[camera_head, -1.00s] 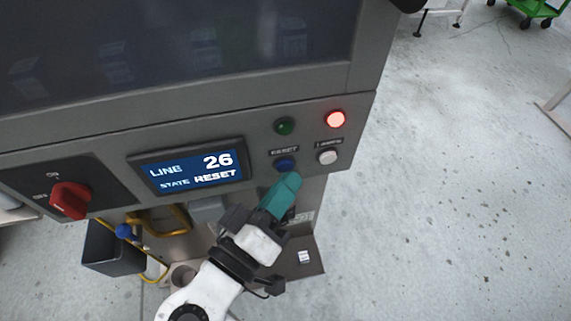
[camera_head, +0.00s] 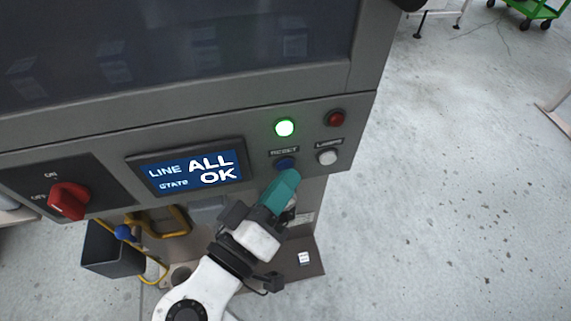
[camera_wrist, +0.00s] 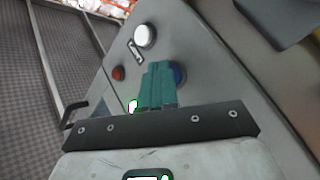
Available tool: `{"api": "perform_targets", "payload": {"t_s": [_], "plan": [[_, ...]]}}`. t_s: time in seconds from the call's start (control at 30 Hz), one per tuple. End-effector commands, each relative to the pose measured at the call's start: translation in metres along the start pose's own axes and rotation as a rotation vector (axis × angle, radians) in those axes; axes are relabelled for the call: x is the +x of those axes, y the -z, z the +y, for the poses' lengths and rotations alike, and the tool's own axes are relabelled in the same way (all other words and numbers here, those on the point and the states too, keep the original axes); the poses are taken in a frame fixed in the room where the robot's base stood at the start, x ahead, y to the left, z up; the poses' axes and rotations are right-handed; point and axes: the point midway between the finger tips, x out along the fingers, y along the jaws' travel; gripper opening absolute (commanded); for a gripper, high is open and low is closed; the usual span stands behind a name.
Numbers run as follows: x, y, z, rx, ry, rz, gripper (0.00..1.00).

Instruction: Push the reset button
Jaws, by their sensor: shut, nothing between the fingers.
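The blue reset button (camera_head: 285,164) sits under its "RESET" label on the grey panel. It also shows in the wrist view (camera_wrist: 179,74), partly hidden behind my fingers. My gripper (camera_head: 290,180) is shut and empty, its teal fingertips just below and in front of the button. I cannot tell whether they touch it. The display (camera_head: 190,172) reads "LINE ALL, STATE OK". The green lamp (camera_head: 284,128) is lit and the red lamp (camera_head: 336,118) is dark.
A white button (camera_head: 327,157) is right of the reset button. A red rotary switch (camera_head: 69,200) is at the panel's left. A dark bin (camera_head: 112,250) and a yellow cable hang below. Open concrete floor (camera_head: 450,190) lies to the right.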

Motion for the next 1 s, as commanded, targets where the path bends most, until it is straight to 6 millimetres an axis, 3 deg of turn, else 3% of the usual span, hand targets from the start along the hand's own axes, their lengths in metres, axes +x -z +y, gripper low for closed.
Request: {"api": "perform_targets", "payload": {"t_s": [1.0], "plan": [[-0.011, -0.008, 0.009, 0.0, 0.0, 0.0, 0.0]]}}
